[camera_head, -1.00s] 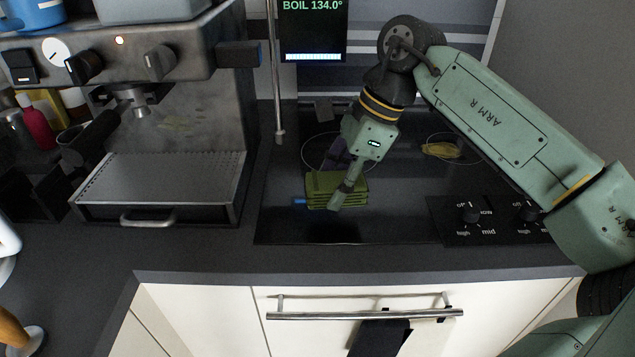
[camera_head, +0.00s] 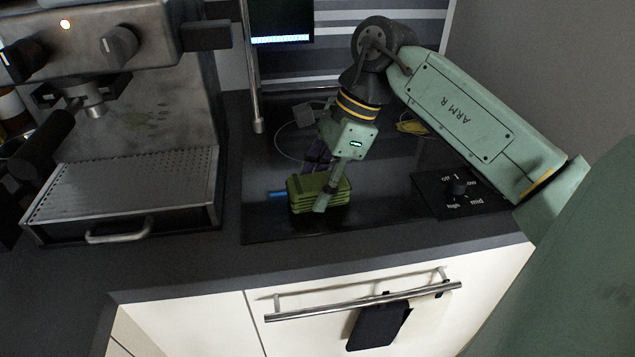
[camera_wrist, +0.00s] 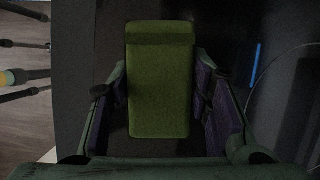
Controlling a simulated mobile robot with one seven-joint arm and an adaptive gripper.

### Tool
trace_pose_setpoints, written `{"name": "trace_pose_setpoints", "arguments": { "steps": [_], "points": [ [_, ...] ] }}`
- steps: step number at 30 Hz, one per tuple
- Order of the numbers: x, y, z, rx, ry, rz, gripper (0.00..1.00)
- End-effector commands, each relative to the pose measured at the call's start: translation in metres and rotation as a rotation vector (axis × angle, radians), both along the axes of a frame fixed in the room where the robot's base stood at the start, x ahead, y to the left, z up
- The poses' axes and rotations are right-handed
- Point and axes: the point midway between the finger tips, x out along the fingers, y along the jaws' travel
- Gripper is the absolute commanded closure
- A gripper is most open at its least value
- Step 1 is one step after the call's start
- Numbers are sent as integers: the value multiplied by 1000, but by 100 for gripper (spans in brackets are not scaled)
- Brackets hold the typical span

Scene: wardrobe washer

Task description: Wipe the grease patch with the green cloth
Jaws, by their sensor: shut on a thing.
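The green cloth (camera_head: 338,196) is a thick folded block over the black cooktop in the head view. In the wrist view the cloth (camera_wrist: 160,95) lies between the two fingers. My gripper (camera_head: 322,184) is shut on it. I cannot tell whether the cloth touches the cooktop. A yellow patch (camera_head: 412,127) shows on the cooktop behind and right of my gripper, partly hidden by my arm. A faint yellowish smear (camera_head: 150,120) shows on the coffee machine's back panel. I cannot tell which of these is the grease patch.
The coffee machine (camera_head: 110,190) stands left of the cooktop (camera_head: 262,225), with a thin upright metal pipe (camera_head: 252,70) between them. A drawer handle (camera_head: 360,297) with a dark cloth (camera_head: 378,326) is below the counter edge.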

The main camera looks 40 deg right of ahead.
Motion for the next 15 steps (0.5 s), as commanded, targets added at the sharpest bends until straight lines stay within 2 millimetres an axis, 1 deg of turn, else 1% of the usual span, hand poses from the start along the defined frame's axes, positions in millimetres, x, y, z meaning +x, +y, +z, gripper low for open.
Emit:
{"name": "trace_pose_setpoints", "arguments": {
  "steps": [2, 3, 12, 15],
  "points": [
    [0, 0, -4, 0, 0, 1, 83],
    [0, 0, -4, 0, 0, 1, 54],
    [0, 0, -3, 0, 0, 0, 35],
    [0, 0, -3, 0, 0, 0, 35]
  ]
}}
